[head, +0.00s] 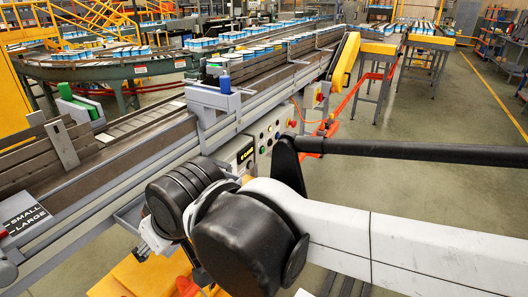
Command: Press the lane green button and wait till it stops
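A grey control panel (266,136) is mounted on the side of the conveyor, in the middle of the head view. It has a small lit display (245,155) and several small round buttons to its right. Some of these look dark or greenish, but they are too small to tell which is the lane green button. My white arm (400,250) reaches in from the lower right. My gripper's fingers do not show; the arm hides that area.
The conveyor (150,140) runs diagonally past the panel, with blue-and-white boxes (205,44) on a curved lane behind. A yellow guard (345,58) and an orange frame stand beyond the panel. A black bar (420,152) crosses at right.

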